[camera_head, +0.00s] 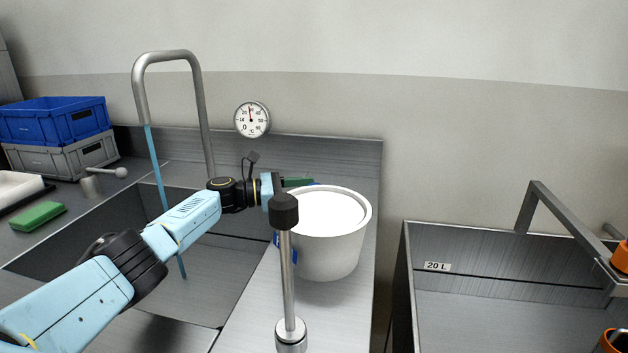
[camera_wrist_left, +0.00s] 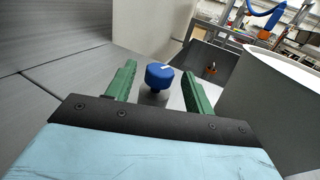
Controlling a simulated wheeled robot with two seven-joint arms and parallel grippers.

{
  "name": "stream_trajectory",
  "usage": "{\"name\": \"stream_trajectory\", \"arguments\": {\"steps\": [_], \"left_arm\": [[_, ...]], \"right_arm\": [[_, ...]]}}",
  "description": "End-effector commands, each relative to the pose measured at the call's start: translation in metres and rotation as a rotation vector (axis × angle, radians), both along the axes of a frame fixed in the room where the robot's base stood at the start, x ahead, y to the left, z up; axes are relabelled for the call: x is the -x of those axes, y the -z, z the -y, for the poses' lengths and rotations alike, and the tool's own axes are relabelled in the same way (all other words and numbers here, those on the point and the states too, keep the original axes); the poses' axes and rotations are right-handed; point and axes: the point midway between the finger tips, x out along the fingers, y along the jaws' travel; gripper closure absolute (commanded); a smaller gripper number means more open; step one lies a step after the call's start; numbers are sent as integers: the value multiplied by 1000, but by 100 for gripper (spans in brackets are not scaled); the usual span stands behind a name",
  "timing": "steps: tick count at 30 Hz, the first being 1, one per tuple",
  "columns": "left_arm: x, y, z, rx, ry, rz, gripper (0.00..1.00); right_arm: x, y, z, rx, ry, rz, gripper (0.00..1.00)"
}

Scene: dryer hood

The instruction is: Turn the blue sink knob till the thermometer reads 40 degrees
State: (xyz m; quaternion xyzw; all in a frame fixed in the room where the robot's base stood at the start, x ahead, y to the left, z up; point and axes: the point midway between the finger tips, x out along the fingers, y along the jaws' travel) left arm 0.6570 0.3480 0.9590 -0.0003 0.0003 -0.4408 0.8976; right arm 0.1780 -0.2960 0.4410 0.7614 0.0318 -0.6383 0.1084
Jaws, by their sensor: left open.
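The blue knob (camera_wrist_left: 160,76), with a white mark on top, stands ahead between my left gripper's green fingers (camera_wrist_left: 158,88) in the left wrist view. The fingers are open, with a gap on both sides of the knob. In the head view my left gripper (camera_head: 297,182) points right behind the white bucket (camera_head: 322,255), which hides most of the knob. The round thermometer (camera_head: 252,120) hangs on the wall. Its needle points nearly straight up, a little left, between the 20 and 40 sides. A light blue stream (camera_head: 158,175) falls from the faucet (camera_head: 137,90) into the sink.
The bucket (camera_wrist_left: 270,110) stands close on the right in the wrist view. A metal post with a black top (camera_head: 287,270) rises in front of it. Blue (camera_head: 55,122) and grey crates (camera_head: 65,155) and a green sponge (camera_head: 38,216) are left. A metal basin marked 20 L (camera_head: 470,262) is right.

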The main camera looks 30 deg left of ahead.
Motion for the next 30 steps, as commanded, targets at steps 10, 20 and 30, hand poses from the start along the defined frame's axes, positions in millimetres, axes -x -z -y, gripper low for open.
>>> {"name": "stream_trajectory", "arguments": {"steps": [10,20,30], "left_arm": [[-8,0,23,0,4,0,47],[-8,0,24,0,4,0,62],[-8,0,23,0,3,0,91]], "right_arm": [[12,12,2,0,-5,-11,47],[12,12,2,0,-5,-11,47],[12,12,2,0,-5,-10,47]]}}
